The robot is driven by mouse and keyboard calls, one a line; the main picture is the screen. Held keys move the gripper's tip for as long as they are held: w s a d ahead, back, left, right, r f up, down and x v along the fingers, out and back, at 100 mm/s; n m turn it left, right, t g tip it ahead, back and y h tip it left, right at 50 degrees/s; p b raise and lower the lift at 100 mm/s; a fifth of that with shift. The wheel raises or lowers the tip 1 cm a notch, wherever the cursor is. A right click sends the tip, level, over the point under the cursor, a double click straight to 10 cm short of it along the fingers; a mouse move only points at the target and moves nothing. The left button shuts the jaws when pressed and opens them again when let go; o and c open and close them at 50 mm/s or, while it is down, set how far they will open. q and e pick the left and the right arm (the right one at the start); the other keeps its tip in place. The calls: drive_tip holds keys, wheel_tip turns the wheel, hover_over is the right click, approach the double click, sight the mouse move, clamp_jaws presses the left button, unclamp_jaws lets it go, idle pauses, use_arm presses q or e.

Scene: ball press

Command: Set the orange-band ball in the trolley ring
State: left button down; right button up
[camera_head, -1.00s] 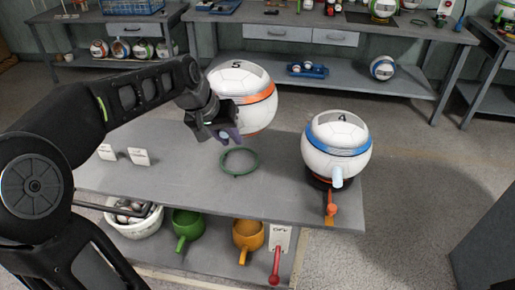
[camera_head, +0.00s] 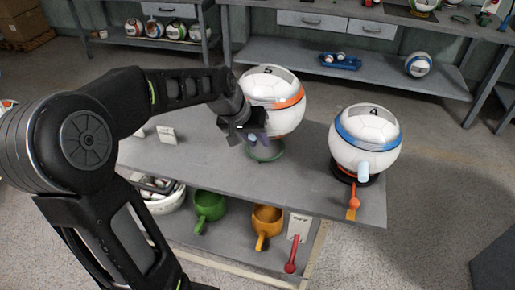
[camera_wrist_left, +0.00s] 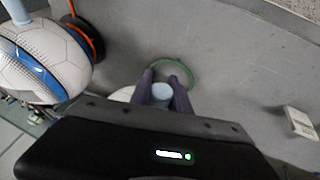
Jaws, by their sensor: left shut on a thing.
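The orange-band ball (camera_head: 274,88), white with a dark 5 patch on top, is at the far side of the grey trolley top. My left gripper (camera_head: 252,136) is at its near lower left, shut on its pale blue handle (camera_wrist_left: 161,91). The green trolley ring (camera_head: 265,153) lies flat just below the ball in the head view, partly covered by gripper and ball. The ring (camera_wrist_left: 187,66) also shows beyond my fingertips in the left wrist view. The ball looks held just above the ring; contact cannot be told. My right gripper is out of view.
A blue-band ball (camera_head: 366,148) marked 4 sits in a dark ring at the trolley's right end, with an orange lever (camera_head: 354,200) below. White cards (camera_head: 167,135) stand at left. Green (camera_head: 209,205) and orange (camera_head: 267,220) pots are on the lower shelf.

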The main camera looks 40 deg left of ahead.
use_arm(q)
drive_tip(key=shift+f, duration=1.9)
drive_tip(key=shift+f+b, duration=0.25)
drive_tip(key=shift+b, duration=0.15)
drive_tip(key=c, duration=1.2)
unclamp_jaws()
drive_tip(key=shift+c, duration=0.2)
drive_tip(key=shift+r, duration=0.15)
drive_tip(key=v, duration=1.2)
